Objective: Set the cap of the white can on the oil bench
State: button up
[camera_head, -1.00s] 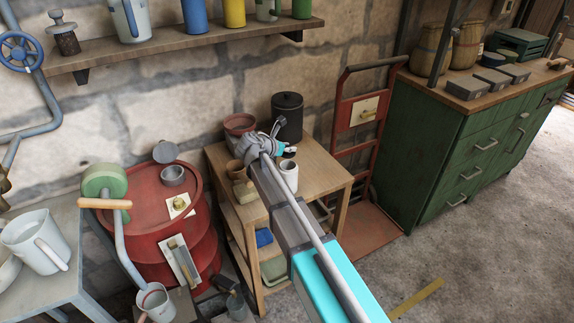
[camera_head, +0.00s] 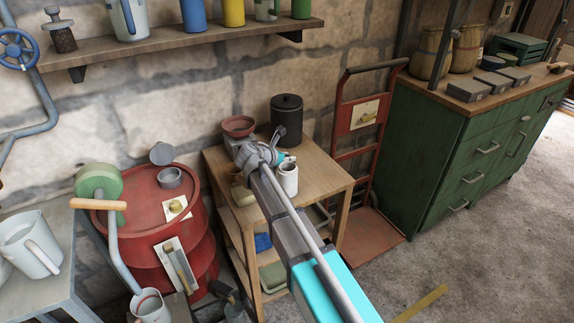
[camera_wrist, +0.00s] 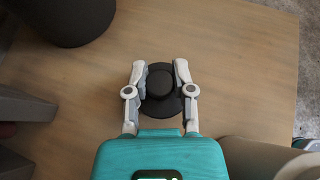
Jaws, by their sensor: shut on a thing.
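My gripper (camera_wrist: 160,72) is shut on a round black cap (camera_wrist: 161,84) with a raised knob, seen from above in the wrist view. The cap is over the bare wood of the oil bench (camera_wrist: 225,75); I cannot tell whether it touches the wood. In the head view the white can (camera_head: 288,180) stands upright on the bench (camera_head: 322,178), just right of my wrist. A pale rounded shape at the lower right of the wrist view may be this can. My arm hides the cap in the head view; a teal bit of my gripper (camera_head: 281,156) shows.
A tall black canister (camera_head: 286,118) stands at the back of the bench, also at the wrist view's upper left (camera_wrist: 75,18). A reddish bowl (camera_head: 238,126) is at the back left. A red drum (camera_head: 150,225) stands left, a red hand truck (camera_head: 362,140) right.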

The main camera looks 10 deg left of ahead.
jog(key=shift+f+b, duration=0.55)
jog(key=shift+f, duration=0.35)
jog(key=shift+f, duration=0.15)
jog(key=o, duration=0.9)
jog(key=shift+r, duration=0.25)
jog(key=shift+s+a+r, duration=0.15)
jog(key=p+v, duration=0.5)
jog(key=v, duration=0.4)
jog(key=shift+s+a+r, duration=0.1)
jog(key=shift+s+r, duration=0.15)
jog(key=shift+p+v, duration=0.4)
jog(key=shift+v, duration=0.5)
jog(key=shift+f, duration=0.2)
